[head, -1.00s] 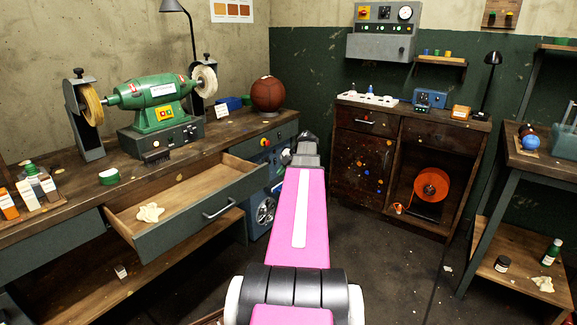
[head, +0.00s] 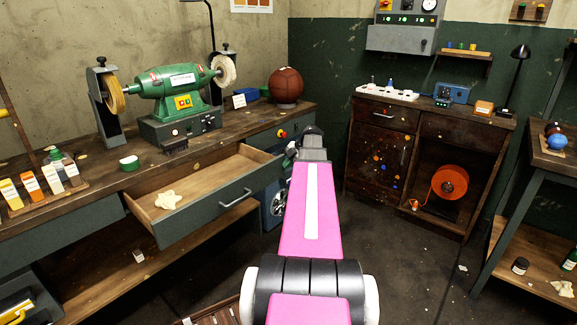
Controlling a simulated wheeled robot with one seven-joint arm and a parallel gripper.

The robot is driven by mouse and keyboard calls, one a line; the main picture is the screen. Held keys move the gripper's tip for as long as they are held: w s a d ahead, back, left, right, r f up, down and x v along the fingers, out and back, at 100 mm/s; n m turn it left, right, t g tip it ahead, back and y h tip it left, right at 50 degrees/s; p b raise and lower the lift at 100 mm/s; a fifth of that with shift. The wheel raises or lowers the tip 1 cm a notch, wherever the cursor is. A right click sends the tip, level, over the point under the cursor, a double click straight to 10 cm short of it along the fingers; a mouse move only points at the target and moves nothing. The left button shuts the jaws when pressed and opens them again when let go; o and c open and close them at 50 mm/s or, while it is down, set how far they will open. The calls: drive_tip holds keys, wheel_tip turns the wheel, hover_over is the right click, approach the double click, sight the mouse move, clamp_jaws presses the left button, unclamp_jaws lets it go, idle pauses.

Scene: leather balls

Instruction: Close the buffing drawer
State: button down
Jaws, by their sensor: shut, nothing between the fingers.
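The buffing drawer (head: 197,225) is pulled well out of the wooden workbench, below the green buffing machine (head: 178,92). It has a dark green-grey front with a metal bar handle (head: 235,198). A crumpled pale cloth (head: 168,200) lies inside it. My pink arm reaches forward, to the right of the drawer. My gripper (head: 291,150) shows only as a small dark piece at the arm's far end, mostly hidden by the wrist. It is shut and empty, beyond the drawer's right end and apart from the handle in the picture.
A brown leather ball (head: 285,86) stands on the bench's right end. Bottles and coloured boxes (head: 31,184) stand at its left. A dark cabinet (head: 378,160) with an orange reel (head: 449,183) is at the back. The floor (head: 415,265) right of my arm is mostly clear.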

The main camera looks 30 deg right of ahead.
sight(251, 151)
drive_tip(key=w+a, duration=0.2)
drive_tip(key=w, duration=0.5)
drive_tip(key=w+a, duration=0.3)
drive_tip(key=w, duration=0.4)
drive_tip(key=w+a, duration=0.2)
drive_tip(key=w, duration=0.5)
drive_tip(key=shift+a, duration=0.25)
